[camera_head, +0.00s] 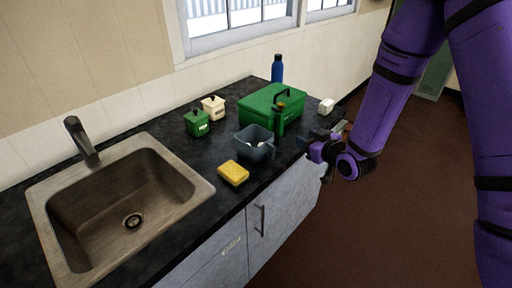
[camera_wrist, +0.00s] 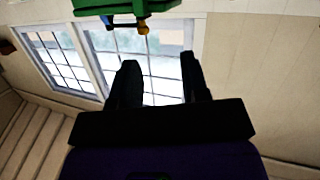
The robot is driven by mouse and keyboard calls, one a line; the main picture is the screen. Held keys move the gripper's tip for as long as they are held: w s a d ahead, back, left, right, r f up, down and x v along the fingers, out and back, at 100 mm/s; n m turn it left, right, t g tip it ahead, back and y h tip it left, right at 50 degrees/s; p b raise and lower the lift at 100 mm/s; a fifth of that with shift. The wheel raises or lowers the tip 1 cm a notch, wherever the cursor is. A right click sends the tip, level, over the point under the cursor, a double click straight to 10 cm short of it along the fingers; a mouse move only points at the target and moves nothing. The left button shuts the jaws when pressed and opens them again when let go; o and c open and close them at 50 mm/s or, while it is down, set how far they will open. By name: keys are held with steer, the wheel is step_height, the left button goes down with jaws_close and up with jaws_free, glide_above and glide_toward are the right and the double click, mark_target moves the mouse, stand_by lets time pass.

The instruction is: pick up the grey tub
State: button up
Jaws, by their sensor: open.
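The grey tub (camera_head: 256,143) stands on the dark counter, with something light inside it. It is in front of the green toolbox and behind the yellow sponge. My gripper (camera_head: 337,130) is at the counter's right edge, to the right of the tub and apart from it. In the wrist view my gripper (camera_wrist: 158,80) shows two dark fingers spread apart with nothing between them. The tub is not visible in the wrist view.
A green toolbox (camera_head: 271,104) stands behind the tub; its underside or edge shows in the wrist view (camera_wrist: 125,8). A yellow sponge (camera_head: 233,173), green canister (camera_head: 197,123), cream canister (camera_head: 213,107), blue bottle (camera_head: 277,69) and white block (camera_head: 326,107) are nearby. The sink (camera_head: 120,210) is left.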

mark_target(274, 154)
steer(key=s+a+f+t+y, duration=0.1)
steer(key=s+a+f+y, duration=0.3)
steer(key=f, duration=0.5)
steer(key=shift+w+a+f+h, duration=0.15)
steer(key=shift+w+a+h, duration=0.15)
steer(key=shift+w+a, duration=0.9)
steer(key=shift+r+x, duration=0.1)
steer(key=shift+x, duration=1.45)
steer(key=shift+r+x, duration=0.15)
steer(key=shift+x, duration=1.4)
steer(key=shift+d, duration=0.15)
jaws_close()
